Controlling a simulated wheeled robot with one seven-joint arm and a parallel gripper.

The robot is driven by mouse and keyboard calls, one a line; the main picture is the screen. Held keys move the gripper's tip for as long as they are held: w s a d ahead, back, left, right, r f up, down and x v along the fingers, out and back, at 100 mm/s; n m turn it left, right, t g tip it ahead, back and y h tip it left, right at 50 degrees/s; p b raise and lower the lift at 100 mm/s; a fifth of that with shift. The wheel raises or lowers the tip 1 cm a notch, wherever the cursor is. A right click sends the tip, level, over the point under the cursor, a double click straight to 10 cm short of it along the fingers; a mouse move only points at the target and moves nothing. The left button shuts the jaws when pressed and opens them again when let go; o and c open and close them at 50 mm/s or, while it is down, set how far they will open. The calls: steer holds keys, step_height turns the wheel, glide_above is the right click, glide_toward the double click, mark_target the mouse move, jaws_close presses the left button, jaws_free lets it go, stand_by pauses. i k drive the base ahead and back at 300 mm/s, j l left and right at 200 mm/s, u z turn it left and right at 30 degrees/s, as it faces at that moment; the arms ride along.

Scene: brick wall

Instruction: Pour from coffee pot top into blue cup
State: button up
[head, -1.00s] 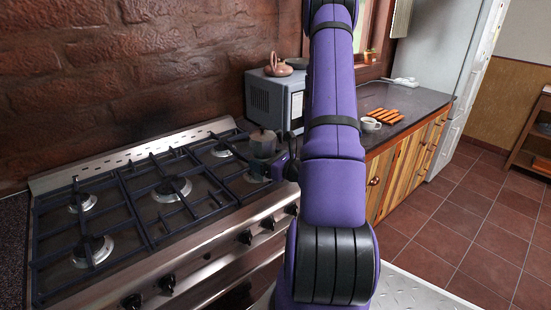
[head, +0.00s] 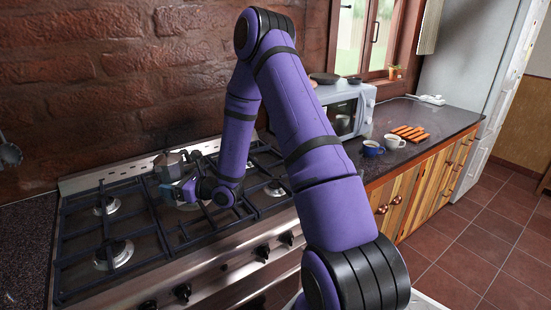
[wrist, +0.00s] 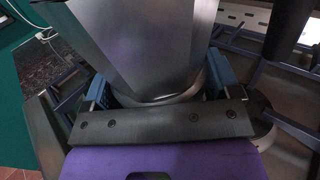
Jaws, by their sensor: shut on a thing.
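The coffee pot top (head: 171,164) is a grey metal faceted pot with a dark lid, over the middle of the stove in the head view. It fills the upper middle of the wrist view (wrist: 150,45). My gripper (head: 186,184) is shut on it; in the wrist view its blue fingertips (wrist: 158,88) press on both sides. I cannot tell how far the pot is above the burner grates. The blue cup (head: 373,149) stands upright on the dark counter, right of the microwave, well apart from my gripper. Its inside is not clearly visible.
A white cup (head: 395,141) stands beside the blue cup, with orange carrots (head: 410,133) behind. The microwave (head: 345,108) stands between stove and cups, with dark dishes on top. The stove (head: 110,215) has raised black grates. The brick wall (head: 100,80) is close behind.

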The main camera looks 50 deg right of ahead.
mark_target(370, 148)
steer(key=z, duration=0.5)
steer(key=l+z, duration=0.1)
steer(key=z, duration=0.85)
steer(key=l+z, duration=0.1)
steer(key=z, duration=0.4)
steer(key=i+j, duration=0.05)
